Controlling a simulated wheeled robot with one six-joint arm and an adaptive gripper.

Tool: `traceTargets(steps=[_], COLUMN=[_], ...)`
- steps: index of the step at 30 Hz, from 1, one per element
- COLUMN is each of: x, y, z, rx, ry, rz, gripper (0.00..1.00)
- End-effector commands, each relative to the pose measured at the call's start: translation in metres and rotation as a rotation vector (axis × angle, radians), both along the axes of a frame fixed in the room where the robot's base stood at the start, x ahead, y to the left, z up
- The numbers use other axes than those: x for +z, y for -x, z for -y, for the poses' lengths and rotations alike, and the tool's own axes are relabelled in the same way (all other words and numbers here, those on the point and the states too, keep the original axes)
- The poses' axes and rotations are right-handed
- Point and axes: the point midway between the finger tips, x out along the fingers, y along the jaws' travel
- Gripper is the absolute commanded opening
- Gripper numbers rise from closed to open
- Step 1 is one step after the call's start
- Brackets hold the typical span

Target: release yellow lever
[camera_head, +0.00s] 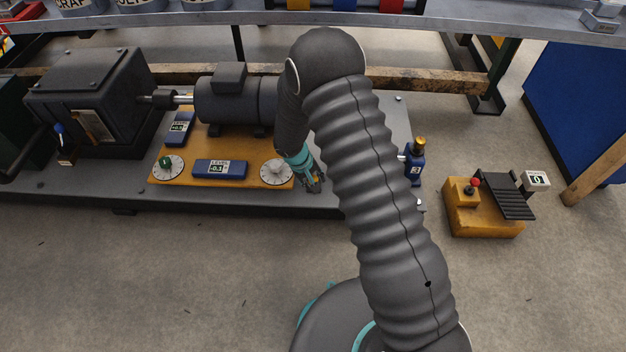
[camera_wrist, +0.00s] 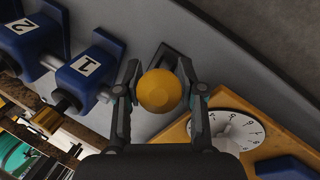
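The yellow lever's round knob (camera_wrist: 160,91) sits between the two fingers of my gripper (camera_wrist: 160,75) in the wrist view. The fingers lie close against both sides of the knob, and the gripper looks shut on it. The lever's shaft is hidden behind the knob, and a dark bracket shows just beyond it. In the head view my gripper (camera_head: 313,182) is at the front edge of the dark bench, right of the white dial. There my arm and fingers hide the knob.
A white dial (camera_wrist: 232,130) on the orange plate (camera_head: 195,135) is close to the fingers. Blue blocks marked 1 (camera_wrist: 88,68) and 2 (camera_wrist: 24,28) stand on the other side. A motor (camera_head: 235,97) is behind the plate. A yellow pedestal with a red knob (camera_head: 485,222) stands right on open floor.

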Motion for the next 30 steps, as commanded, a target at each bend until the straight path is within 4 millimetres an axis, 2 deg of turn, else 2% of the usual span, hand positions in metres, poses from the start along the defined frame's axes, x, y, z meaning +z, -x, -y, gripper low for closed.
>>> traceTargets(steps=[2, 3, 7, 8, 23, 30], x=[0.0, 0.0, 0.0, 0.0, 0.005, 0.013], y=[0.0, 0.0, 0.0, 0.0, -0.001, -0.009], z=[0.0, 0.0, 0.0, 0.0, 0.0, 0.008], rx=[0.0, 0.0, 0.0, 0.0, 0.0, -0.016], ry=[0.0, 0.0, 0.0, 0.0, 0.0, -0.005], rz=[0.0, 0.0, 0.0, 0.0, -0.011, -0.085], gripper=[0.39, 0.34, 0.02, 0.0, 0.0, 0.0])
